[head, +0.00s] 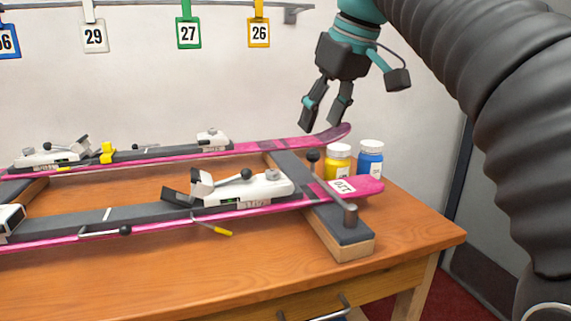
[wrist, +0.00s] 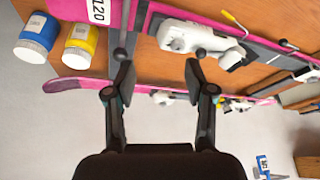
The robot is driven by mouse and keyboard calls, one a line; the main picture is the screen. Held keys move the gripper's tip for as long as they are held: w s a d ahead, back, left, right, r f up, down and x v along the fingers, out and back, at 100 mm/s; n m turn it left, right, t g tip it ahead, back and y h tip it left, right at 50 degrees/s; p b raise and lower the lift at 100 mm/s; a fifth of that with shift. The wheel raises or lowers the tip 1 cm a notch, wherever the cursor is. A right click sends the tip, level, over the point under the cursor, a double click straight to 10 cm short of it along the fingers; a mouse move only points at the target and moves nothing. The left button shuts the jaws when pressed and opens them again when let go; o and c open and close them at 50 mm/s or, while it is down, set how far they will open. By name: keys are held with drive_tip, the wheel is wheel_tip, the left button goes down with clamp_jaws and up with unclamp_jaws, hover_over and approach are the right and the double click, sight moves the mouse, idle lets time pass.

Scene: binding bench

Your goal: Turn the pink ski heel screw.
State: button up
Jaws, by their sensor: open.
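Two pink skis lie along the bench, the near ski (head: 150,229) and the far ski (head: 280,141). A white binding piece (head: 245,188) with a black-knobbed lever sits on the near ski; it also shows in the wrist view (wrist: 185,37). Other white binding pieces sit on the far ski, at its left (head: 50,152) and middle (head: 213,140). I cannot make out a heel screw on any of them. My gripper (head: 320,120) is open and empty, above the far ski's right end, apart from both skis. In the wrist view its fingers (wrist: 157,80) are spread.
A yellow jar (head: 338,164) and a blue jar (head: 370,160) stand behind the near ski's tip. A padded crossbar (head: 340,225) with upright posts supports the skis. A yellow-tipped rod (head: 222,231) juts from the near ski. The bench's front right (head: 410,235) is clear.

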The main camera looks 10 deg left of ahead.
sight(274, 171)
drive_tip(key=a+r+n, duration=0.2)
drive_tip(key=a, duration=0.2)
drive_tip(key=shift+g, duration=0.3)
drive_tip(key=b+x, duration=0.1)
drive_tip(key=x, duration=0.3)
drive_tip(key=b+x, duration=0.1)
drive_tip(key=x, duration=0.4)
drive_tip(key=b+x, duration=0.1)
drive_tip(key=x, duration=0.4)
drive_tip(key=shift+w+a+r+b, duration=0.1)
drive_tip(key=shift+a+r+b, duration=0.1)
drive_tip(key=shift+a+b, duration=0.15)
drive_tip(key=shift+d, duration=0.1)
clamp_jaws()
